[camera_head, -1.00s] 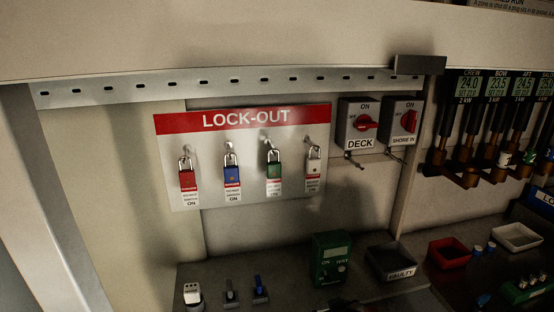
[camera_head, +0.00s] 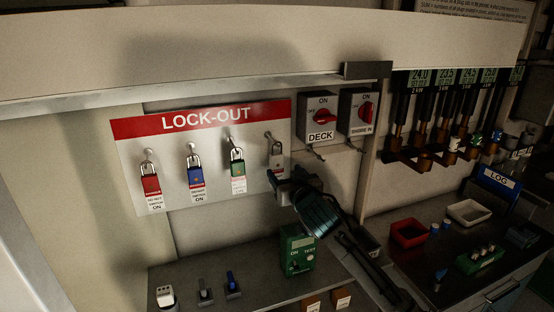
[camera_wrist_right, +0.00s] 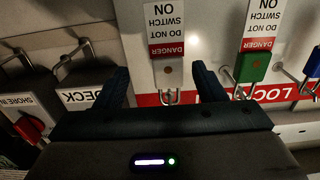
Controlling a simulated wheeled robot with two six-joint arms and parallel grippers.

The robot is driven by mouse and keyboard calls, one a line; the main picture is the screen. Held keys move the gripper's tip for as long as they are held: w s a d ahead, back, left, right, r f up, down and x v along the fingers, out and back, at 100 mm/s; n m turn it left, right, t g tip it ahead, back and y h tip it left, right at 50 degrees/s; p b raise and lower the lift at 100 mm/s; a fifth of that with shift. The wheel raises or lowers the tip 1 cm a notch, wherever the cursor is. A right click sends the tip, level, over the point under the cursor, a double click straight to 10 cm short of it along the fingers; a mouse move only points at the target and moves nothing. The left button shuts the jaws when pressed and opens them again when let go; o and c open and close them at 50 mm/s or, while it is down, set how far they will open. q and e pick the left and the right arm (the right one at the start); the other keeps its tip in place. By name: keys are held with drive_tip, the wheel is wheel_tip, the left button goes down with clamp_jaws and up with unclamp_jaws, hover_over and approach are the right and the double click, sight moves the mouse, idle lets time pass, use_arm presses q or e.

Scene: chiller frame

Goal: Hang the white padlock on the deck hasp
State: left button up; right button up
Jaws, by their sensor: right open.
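The white padlock (camera_head: 276,158) hangs by its shackle on the rightmost hook of the LOCK-OUT board, its lower part hidden behind my right gripper (camera_head: 285,183) in the head view. In the right wrist view, which is upside down, the white padlock (camera_wrist_right: 168,72) shows between the two dark, spread fingers of the right gripper (camera_wrist_right: 163,80), with a gap on each side. The deck hasp (camera_head: 316,153) is a small metal loop below the DECK switch (camera_head: 321,118); it also shows at left in the wrist view (camera_wrist_right: 68,58). My left gripper is not in view.
Red (camera_head: 150,183), blue (camera_head: 195,177) and green (camera_head: 237,168) padlocks hang on the board to the left. The SHORE IN switch (camera_head: 361,112) is right of DECK. A green tester (camera_head: 297,252) stands on the shelf below. The wall below the board is clear.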

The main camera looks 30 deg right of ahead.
sight(278, 168)
drive_tip(key=shift+x, duration=0.9)
drive_tip(key=shift+w+a+p, duration=0.1)
drive_tip(key=shift+w+p, duration=0.25)
drive_tip(key=shift+p, duration=0.1)
drive_tip(key=w+p, duration=0.2)
drive_tip(key=w, duration=0.2)
drive_tip(key=shift+w+d+f, duration=0.2)
drive_tip(key=shift+w+d, duration=0.05)
drive_tip(key=shift+w, duration=0.05)
drive_tip(key=shift+s, duration=0.1)
drive_tip(key=shift+c, duration=0.6)
drive_tip(key=c, duration=1.1)
